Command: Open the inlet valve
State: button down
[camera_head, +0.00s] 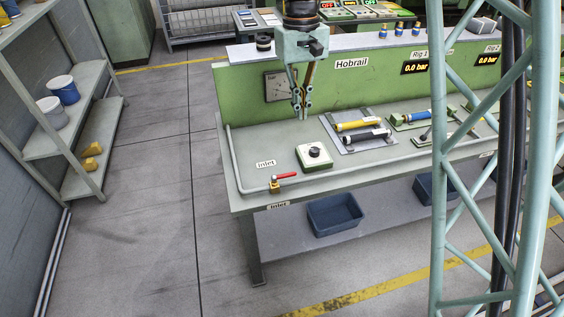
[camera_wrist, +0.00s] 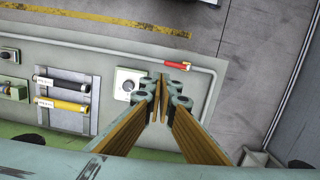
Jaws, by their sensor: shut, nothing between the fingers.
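The inlet valve (camera_head: 276,185) is a small brass body with a red lever (camera_head: 285,176) on the pipe at the front left corner of the green bench. The lever points right along the pipe in the head view. In the wrist view the red lever (camera_wrist: 178,65) shows beyond my fingertips. My gripper (camera_head: 301,112) hangs above the bench, behind the valve and apart from it, pointing down. Its fingers are shut and empty, and the fingertips (camera_wrist: 158,78) meet in the wrist view.
A box with a black knob (camera_head: 314,154) sits between my gripper and the bench front. A grey plate with yellow and black cylinders (camera_head: 358,125) lies to its right. A gauge (camera_head: 276,86) is on the green back panel. A teal lattice column (camera_head: 445,200) stands at right.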

jog(key=w+a+f+n+g+p, duration=0.1)
jog(key=w+a+f, duration=0.3)
jog(key=a+f, duration=0.3)
notch_tip(320, 180, down, 3)
jog(key=shift+r, duration=0.15)
jog(key=shift+s, duration=0.1)
send_near(285, 176)
jog(key=w+a+f, duration=0.1)
jog(key=w+f, duration=0.3)
jog(key=f, duration=0.1)
jog(key=shift+s+d+f, duration=0.25)
jog(key=shift+s+f, duration=0.2)
jog(key=shift+s, duration=0.15)
jog(key=shift+s+d+f, duration=0.25)
jog(key=shift+s+f, duration=0.15)
jog(key=shift+s, duration=0.15)
jog(key=shift+s+d+f+m+b, duration=0.25)
jog(key=shift+s+d+m+b, duration=0.2)
jog(key=shift+s, duration=0.2)
